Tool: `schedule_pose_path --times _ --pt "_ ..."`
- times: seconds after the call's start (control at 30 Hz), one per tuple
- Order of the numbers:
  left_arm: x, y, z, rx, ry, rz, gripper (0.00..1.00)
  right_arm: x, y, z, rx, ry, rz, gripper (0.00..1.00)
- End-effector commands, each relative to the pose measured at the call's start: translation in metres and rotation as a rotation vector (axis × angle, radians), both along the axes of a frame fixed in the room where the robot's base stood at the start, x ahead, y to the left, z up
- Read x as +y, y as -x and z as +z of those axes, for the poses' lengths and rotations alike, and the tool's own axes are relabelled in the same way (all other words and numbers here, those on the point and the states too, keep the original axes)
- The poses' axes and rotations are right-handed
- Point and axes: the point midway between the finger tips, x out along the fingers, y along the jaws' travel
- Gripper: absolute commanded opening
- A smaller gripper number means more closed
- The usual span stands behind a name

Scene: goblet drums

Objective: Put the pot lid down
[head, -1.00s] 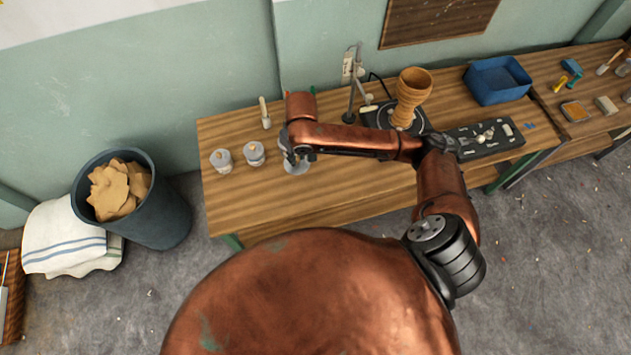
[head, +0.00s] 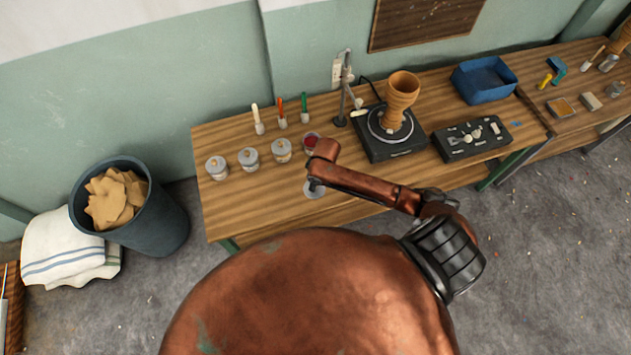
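The pot lid, a small grey disc (head: 314,191), shows under the end of my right arm near the front edge of the bench. I cannot tell whether it rests on the wood or hangs just above it. My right gripper (head: 314,181) points down at the lid and is mostly hidden by my copper wrist, so its fingers cannot be made out. An open pot with dark red contents (head: 311,142) stands just behind my wrist. My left gripper is not in view.
Three lidded pots, including a left one (head: 217,169), stand in a row left of the open pot. Brushes (head: 281,115) stand behind them. A turntable (head: 391,140) carries a clay goblet drum (head: 401,95). The bench front left of the lid is clear.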

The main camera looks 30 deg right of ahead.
Motion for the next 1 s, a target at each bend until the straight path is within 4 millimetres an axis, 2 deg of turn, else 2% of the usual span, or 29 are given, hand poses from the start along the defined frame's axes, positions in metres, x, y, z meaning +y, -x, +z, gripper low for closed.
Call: schedule_pose_path --times 0.03,0.2,0.33,0.53,0.77,1.0 --pt "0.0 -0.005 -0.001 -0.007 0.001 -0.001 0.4 -0.007 -0.012 -0.005 -0.002 0.002 -0.003 0.0" --pt "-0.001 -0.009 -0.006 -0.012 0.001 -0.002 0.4 -0.021 -0.032 -0.038 0.002 0.0 -0.002 0.0" --pt "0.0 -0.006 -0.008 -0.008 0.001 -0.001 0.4 -0.028 -0.043 -0.053 0.0 0.0 -0.001 0.0" --pt "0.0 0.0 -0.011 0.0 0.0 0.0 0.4 -0.033 -0.052 -0.065 0.0 0.0 0.0 0.0" --pt "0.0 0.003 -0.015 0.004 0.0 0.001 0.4 -0.034 -0.052 -0.094 0.001 0.001 0.0 0.0" --pt "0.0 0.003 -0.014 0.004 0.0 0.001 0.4 -0.034 -0.052 -0.095 -0.001 0.0 0.001 0.0"
